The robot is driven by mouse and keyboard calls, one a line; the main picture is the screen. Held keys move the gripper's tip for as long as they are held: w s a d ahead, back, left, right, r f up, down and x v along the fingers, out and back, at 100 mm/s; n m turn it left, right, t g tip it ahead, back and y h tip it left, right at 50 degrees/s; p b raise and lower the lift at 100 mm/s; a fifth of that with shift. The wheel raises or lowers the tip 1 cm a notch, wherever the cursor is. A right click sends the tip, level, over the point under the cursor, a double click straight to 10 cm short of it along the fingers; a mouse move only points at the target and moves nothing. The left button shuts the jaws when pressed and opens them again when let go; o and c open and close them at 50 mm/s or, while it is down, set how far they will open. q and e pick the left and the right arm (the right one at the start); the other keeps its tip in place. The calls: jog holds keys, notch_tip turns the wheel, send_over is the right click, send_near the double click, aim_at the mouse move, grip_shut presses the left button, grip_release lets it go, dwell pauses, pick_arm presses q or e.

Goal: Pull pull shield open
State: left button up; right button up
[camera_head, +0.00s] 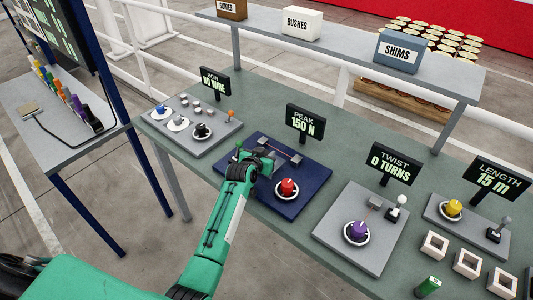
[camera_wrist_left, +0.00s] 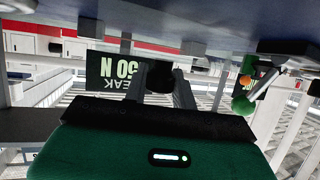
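The pull station is a dark blue plate (camera_head: 308,180) with a red knob (camera_head: 287,187) in a white ring and grey blocks joined by a thin reddish rod (camera_head: 283,149). My left gripper (camera_head: 262,158) is low over the back left part of this plate. In the left wrist view my left gripper's fingers (camera_wrist_left: 160,88) stand apart on both sides of a dark rounded piece (camera_wrist_left: 160,77). I cannot tell whether they press on it. The pull shield cannot be made out clearly; my gripper covers that area. My right gripper is not in view.
The PEAK sign (camera_head: 306,123) stands behind the plate. A grey plate with small parts (camera_head: 218,117) lies to the left. The TWIST plate (camera_head: 336,240) with a purple knob (camera_head: 358,230) lies to the right. A raised shelf (camera_head: 350,57) with boxes runs behind.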

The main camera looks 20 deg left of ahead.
pick_arm(q)
jog(key=o, duration=0.4)
jog(key=shift+s+a, duration=0.1)
jog(key=shift+s, duration=0.2)
jog(key=b+v, duration=0.3)
jog(key=v, duration=1)
jog(key=shift+s, duration=0.2)
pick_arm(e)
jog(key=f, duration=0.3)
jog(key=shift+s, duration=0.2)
pick_arm(q)
jog(key=shift+r, duration=0.1)
